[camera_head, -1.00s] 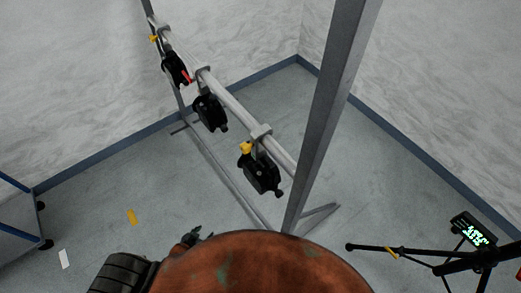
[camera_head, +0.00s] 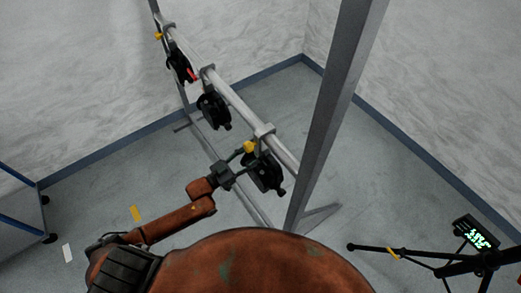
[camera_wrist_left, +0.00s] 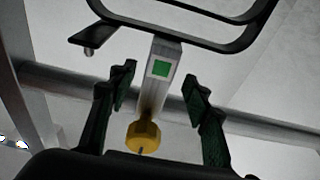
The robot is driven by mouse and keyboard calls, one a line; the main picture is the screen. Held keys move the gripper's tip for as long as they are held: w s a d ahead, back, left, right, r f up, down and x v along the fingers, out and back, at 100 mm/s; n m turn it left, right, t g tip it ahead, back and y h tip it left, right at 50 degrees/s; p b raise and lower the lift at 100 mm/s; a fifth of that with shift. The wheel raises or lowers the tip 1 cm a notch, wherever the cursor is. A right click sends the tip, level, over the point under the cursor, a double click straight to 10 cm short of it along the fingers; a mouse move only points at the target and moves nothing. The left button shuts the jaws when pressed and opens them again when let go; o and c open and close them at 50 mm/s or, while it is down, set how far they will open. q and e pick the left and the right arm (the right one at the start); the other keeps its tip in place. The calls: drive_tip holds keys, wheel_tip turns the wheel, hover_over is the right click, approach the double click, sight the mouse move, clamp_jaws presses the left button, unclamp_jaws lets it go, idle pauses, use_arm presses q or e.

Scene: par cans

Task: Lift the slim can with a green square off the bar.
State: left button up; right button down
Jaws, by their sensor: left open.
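The nearest black can (camera_head: 267,176) hangs under the sloping bar (camera_head: 236,102) by a grey clamp (camera_head: 263,132) with a yellow knob (camera_head: 249,147). In the left wrist view a green square (camera_wrist_left: 160,68) shows on the clamp's flat grey face, above the yellow knob (camera_wrist_left: 142,137). The can's black bracket (camera_wrist_left: 185,35) crosses the top of that view. My left gripper (camera_head: 241,168) is at this can's clamp, below the bar. Its open fingers (camera_wrist_left: 160,79) stand on either side of the clamp, with gaps showing. My right gripper is not in view.
Two more black cans (camera_head: 213,110) (camera_head: 180,66) hang farther along the bar. A thick grey upright post (camera_head: 335,110) stands just right of the nearest can. A black stand with a lit display (camera_head: 478,236) is at the lower right. A blue-edged cart (camera_head: 22,210) is at the left.

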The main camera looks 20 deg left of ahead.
sight(263, 146)
use_arm(q)
drive_tip(key=x, duration=0.4)
drive_tip(key=shift+s+r+p, duration=0.1)
drive_tip(key=shift+p, duration=0.25)
drive_tip(key=shift+w+d, duration=0.35)
drive_tip(key=shift+c, duration=0.5)
clamp_jaws()
drive_tip(key=shift+w+r, duration=0.1)
drive_tip(key=shift+r, duration=0.15)
